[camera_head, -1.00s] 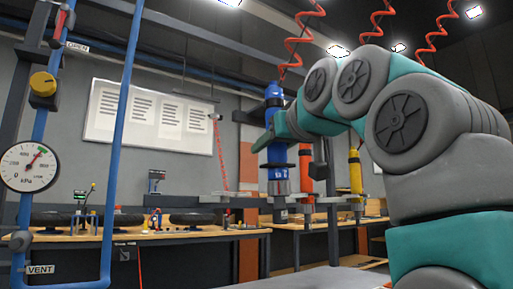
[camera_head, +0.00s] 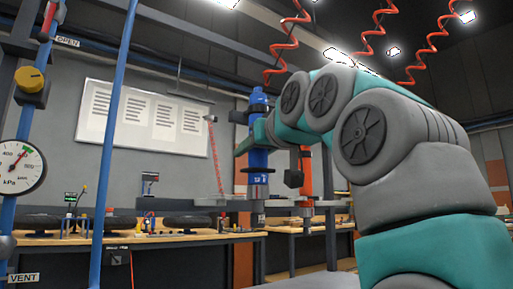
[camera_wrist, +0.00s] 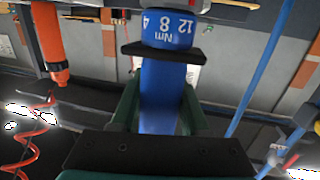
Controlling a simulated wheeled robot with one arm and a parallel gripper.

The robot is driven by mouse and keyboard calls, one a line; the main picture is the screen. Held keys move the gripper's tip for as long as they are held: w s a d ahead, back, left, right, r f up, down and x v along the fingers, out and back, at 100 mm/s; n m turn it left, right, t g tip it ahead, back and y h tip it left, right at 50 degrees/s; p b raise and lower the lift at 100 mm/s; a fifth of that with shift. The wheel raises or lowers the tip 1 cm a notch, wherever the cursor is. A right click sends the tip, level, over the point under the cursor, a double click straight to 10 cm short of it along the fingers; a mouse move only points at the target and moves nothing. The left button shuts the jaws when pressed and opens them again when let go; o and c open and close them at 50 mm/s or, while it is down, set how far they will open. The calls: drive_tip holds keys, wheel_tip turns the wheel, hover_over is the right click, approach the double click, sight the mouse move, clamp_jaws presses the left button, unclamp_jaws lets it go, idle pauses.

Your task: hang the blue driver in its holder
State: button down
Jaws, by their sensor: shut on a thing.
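The blue driver (camera_head: 259,158) is upright in the head view, with a printed scale band and a grey lower end. My gripper (camera_wrist: 160,108) is shut on its blue body; in the wrist view a finger lies on each side of the driver (camera_wrist: 160,85). The grey holder rail (camera_head: 215,203) runs level near the driver's lower end. I cannot tell whether that end is in a slot or in front of the rail. An orange driver (camera_head: 305,178) hangs upright at the rail, right of the blue one; it also shows in the wrist view (camera_wrist: 48,40).
My arm covers the right part of the rail. Blue pipes (camera_head: 112,140) and a pressure gauge (camera_head: 18,167) stand at the left. Workbenches (camera_head: 180,238) with tyres and small tools stand behind. Red coiled hoses (camera_head: 290,40) hang from above.

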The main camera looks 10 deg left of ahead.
drive_tip(key=shift+s+a+f+p+x, duration=0.1)
drive_tip(key=shift+s+a+p+x, duration=0.4)
drive_tip(key=shift+x, duration=1.3)
drive_tip(key=shift+w+a+f+p+x, duration=0.1)
drive_tip(key=shift+p+x, duration=0.75)
drive_tip(key=shift+x, duration=0.95)
drive_tip(key=shift+s+a+f+p+x, duration=0.1)
drive_tip(key=shift+s+a+p+x, duration=0.4)
drive_tip(key=shift+x, duration=1.3)
drive_tip(key=shift+w+d+p, duration=0.1)
drive_tip(key=shift+d+p, duration=0.15)
drive_tip(key=shift+p, duration=0.2)
drive_tip(key=shift+f+b, duration=1.35)
drive_tip(key=shift+b, duration=0.05)
drive_tip(key=shift+c, duration=1.6)
unclamp_jaws()
drive_tip(key=shift+d, duration=0.1)
drive_tip(key=b+v, duration=0.1)
drive_tip(key=v, duration=0.6)
drive_tip(key=shift+s+d, duration=0.2)
drive_tip(key=shift+s, duration=0.1)
drive_tip(key=shift+r, duration=0.15)
